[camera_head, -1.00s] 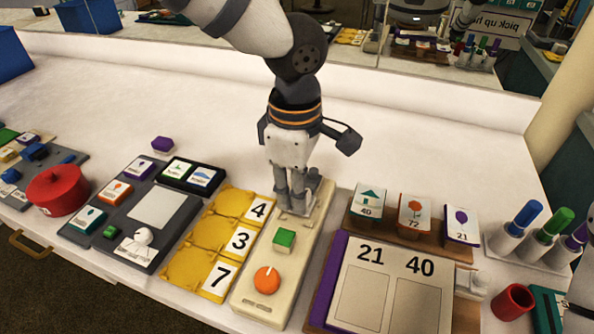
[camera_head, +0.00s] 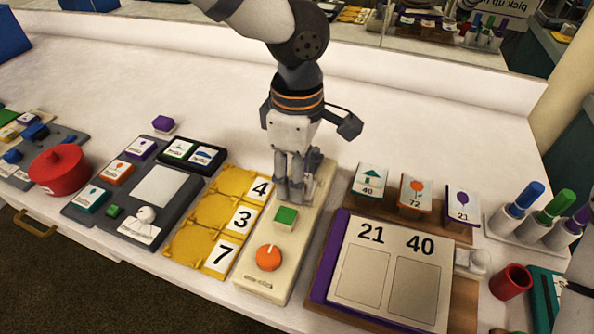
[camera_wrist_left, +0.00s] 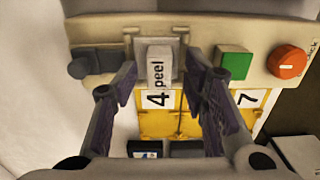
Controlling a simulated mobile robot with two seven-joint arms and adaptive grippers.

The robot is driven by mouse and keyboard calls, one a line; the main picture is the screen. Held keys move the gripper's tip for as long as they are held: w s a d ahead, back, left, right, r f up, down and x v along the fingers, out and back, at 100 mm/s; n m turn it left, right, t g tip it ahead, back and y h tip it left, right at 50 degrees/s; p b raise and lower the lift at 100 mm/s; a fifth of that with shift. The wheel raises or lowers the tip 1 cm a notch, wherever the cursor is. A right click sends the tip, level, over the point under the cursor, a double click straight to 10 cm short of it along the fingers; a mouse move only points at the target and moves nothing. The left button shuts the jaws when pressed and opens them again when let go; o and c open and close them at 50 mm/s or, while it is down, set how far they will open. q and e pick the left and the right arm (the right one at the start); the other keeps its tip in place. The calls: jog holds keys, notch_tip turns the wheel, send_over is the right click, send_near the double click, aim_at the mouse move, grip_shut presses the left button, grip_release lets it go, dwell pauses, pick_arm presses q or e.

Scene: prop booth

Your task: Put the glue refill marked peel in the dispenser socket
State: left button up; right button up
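The cream dispenser (camera_head: 252,282) has a green button (camera_head: 285,218) and an orange knob (camera_head: 268,257). The glue refill marked peel (camera_wrist_left: 160,66) is a small pale block. In the left wrist view it sits at the grey square socket (camera_wrist_left: 181,46) of the dispenser; how deep it is seated I cannot tell. My left gripper (camera_head: 290,196) points down over the far end of the dispenser. In the left wrist view its fingers (camera_wrist_left: 161,72) stand either side of the refill, with narrow gaps showing. In the head view the fingers hide the refill. My right gripper is not in view.
Yellow trays (camera_head: 200,240) with numbers 4, 3 and 7 lie left of the dispenser. A board marked 21 and 40 (camera_head: 395,254) lies on its right. A red pot (camera_head: 62,172) and a red cup (camera_head: 511,281) stand farther out.

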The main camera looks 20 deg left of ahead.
pick_arm(q)
jog(key=shift+r, duration=0.15)
notch_tip(320, 180, up, 12)
dwell(0.4)
